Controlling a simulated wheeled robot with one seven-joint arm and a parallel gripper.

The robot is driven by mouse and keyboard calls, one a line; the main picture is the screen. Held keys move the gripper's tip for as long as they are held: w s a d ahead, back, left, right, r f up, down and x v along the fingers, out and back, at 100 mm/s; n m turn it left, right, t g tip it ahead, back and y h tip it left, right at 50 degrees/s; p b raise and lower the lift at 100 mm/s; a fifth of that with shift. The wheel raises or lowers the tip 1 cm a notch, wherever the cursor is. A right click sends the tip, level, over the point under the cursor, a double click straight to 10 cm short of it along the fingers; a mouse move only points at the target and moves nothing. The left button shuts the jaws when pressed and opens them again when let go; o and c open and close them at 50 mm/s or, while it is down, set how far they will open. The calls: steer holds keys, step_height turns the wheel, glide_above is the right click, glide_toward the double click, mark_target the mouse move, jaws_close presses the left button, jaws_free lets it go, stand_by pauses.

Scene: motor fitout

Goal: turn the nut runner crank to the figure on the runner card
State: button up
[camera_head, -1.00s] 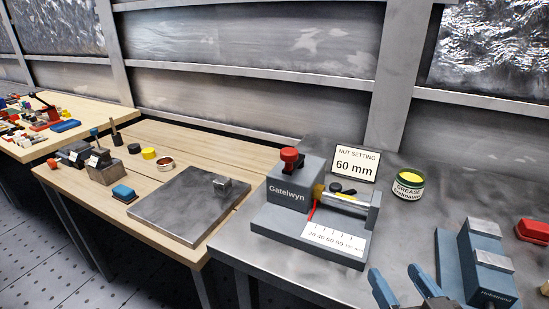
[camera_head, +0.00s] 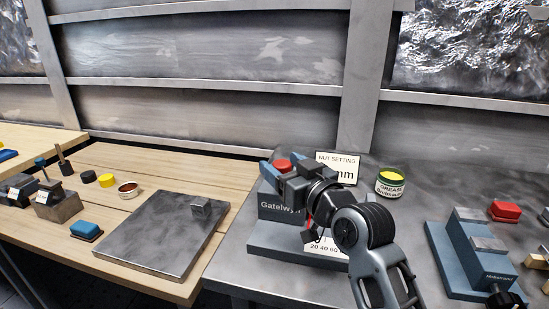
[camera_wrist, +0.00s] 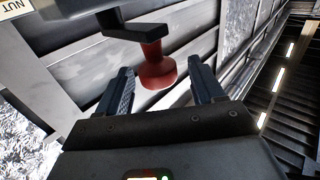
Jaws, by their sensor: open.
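The grey Gatelwyn nut runner (camera_head: 272,207) stands on the metal bench, partly hidden behind my arm. Its crank has a red knob (camera_head: 284,165), also in the wrist view (camera_wrist: 157,65), on a dark crank arm (camera_wrist: 138,26). My gripper (camera_head: 279,163) is at the knob, open, with one finger on each side; in the wrist view (camera_wrist: 161,76) gaps show between knob and fingers. The runner card (camera_head: 337,165) stands behind, reading "NUT SETTING" and "mm", its number covered by my arm. The scale (camera_head: 326,247) shows 20, 40, 60; its pointer is mostly hidden.
A grease tin (camera_head: 390,183) stands right of the card. A blue Holmstrand-like fixture (camera_head: 470,258) and a red block (camera_head: 505,211) are further right. A flat metal plate (camera_head: 160,240) lies on the wooden bench at left, with small blocks beyond. The wall is close behind.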

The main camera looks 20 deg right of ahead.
steer(key=shift+w+a, duration=0.2)
steer(key=shift+w, duration=1.25)
steer(key=shift+c, duration=0.2)
jaws_close()
